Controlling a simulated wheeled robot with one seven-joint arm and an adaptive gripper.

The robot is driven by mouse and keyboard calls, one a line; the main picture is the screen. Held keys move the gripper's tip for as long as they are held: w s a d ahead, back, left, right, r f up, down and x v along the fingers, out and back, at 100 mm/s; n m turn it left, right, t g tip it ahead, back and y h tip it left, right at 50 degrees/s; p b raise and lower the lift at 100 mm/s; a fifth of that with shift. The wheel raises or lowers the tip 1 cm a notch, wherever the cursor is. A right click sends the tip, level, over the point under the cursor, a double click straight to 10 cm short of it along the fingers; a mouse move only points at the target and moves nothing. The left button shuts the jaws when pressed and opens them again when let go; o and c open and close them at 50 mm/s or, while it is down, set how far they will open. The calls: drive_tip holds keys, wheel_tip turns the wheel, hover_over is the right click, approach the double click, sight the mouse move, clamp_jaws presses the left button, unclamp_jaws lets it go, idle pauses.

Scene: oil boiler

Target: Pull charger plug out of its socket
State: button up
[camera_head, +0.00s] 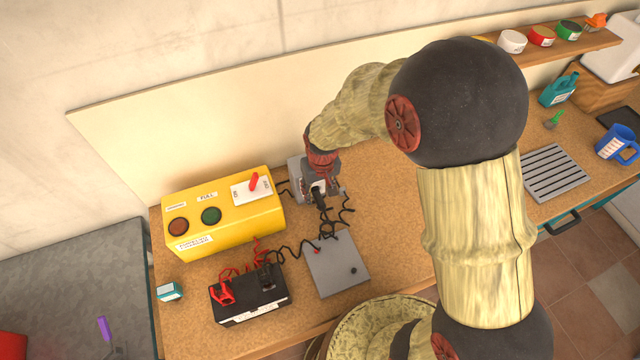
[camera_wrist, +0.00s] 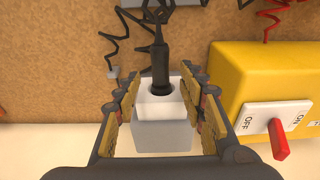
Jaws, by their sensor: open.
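The black charger plug (camera_wrist: 160,65) sits in the top of a white-grey socket box (camera_wrist: 162,137), its cord running off toward the top of the wrist view. My gripper (camera_wrist: 160,95) is open, with a finger on either side of the plug and box. Gaps show between the fingers and the plug, and nothing is held. In the head view my gripper (camera_head: 320,183) is over the grey socket box (camera_head: 297,168) by the back panel. It partly hides the box there, and the plug is hard to make out.
A yellow control box (camera_head: 225,215) with a red switch lever stands close to the left of the socket. A black battery (camera_head: 250,299) with red and black clamps and a grey plate (camera_head: 337,265) lie in front. Coiled black cords cross the wooden bench.

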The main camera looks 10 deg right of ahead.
sight(318, 197)
drive_tip(key=shift+w+a+f, duration=0.1)
drive_tip(key=shift+f, duration=1.1)
drive_tip(key=shift+c, duration=0.8)
clamp_jaws()
